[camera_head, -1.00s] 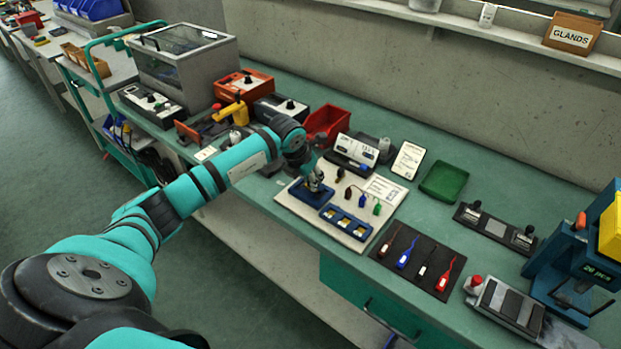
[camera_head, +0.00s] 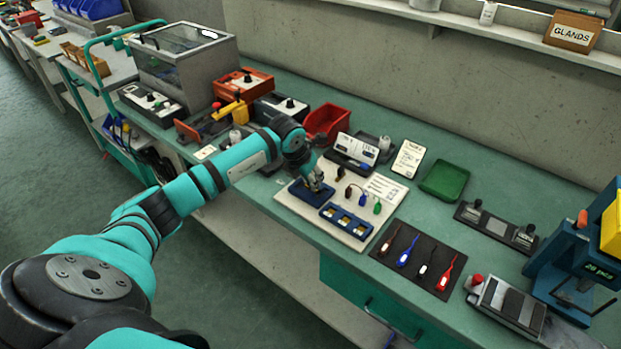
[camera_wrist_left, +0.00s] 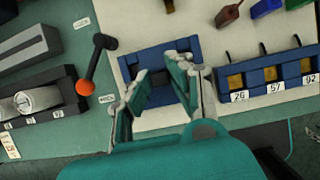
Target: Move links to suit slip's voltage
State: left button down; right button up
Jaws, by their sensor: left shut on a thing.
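My left gripper (camera_head: 316,183) reaches down over a dark blue block (camera_head: 305,196) on the pale board (camera_head: 290,205). My right gripper is out of view.
Several coloured leads with plugs (camera_head: 362,199) and a printed sheet (camera_head: 385,188) lie on the board. A black mat (camera_head: 417,260) with coloured probes is to the right. An orange-ended lever (camera_wrist_left: 85,87) stands close left of the gripper in the wrist view. A green tray (camera_head: 444,181) is behind.

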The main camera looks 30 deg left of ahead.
pick_arm(q)
jog(key=shift+f+b, duration=0.3)
jog(key=shift+f, duration=0.05)
dwell(0.3)
jog(key=c, duration=1)
grip_release()
jog(key=shift+o, duration=0.2)
jog(key=shift+r, duration=0.15)
jog(key=shift+r+p, duration=2.4)
jog(key=shift+r, duration=1.25)
